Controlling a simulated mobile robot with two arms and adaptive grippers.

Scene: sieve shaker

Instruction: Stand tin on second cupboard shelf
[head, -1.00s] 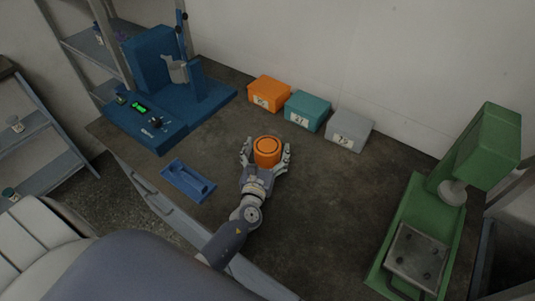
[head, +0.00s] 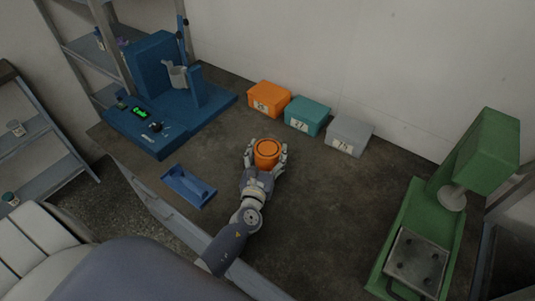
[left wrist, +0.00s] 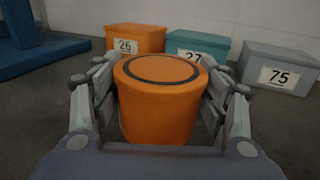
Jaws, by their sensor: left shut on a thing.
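The tin is an orange cylinder (head: 267,153) with a dark ring on its lid, standing upright at the middle of the dark worktop. It also fills the middle of the left wrist view (left wrist: 158,105). My left gripper (head: 266,158) is shut on it, with one finger on each side. In the left wrist view the fingers (left wrist: 158,110) flank the tin. I cannot tell whether the tin's base touches the worktop. Shelves (head: 45,143) stand at the left edge, with small jars on them; another shelf unit (head: 95,58) is at the upper left. My right gripper is not in view.
Behind the tin are an orange box (head: 268,94), a teal box (head: 308,112) and a grey box (head: 349,130). A blue machine (head: 165,125) stands at the left, a blue tray (head: 187,186) in front of it. A green machine (head: 470,165) stands at the right.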

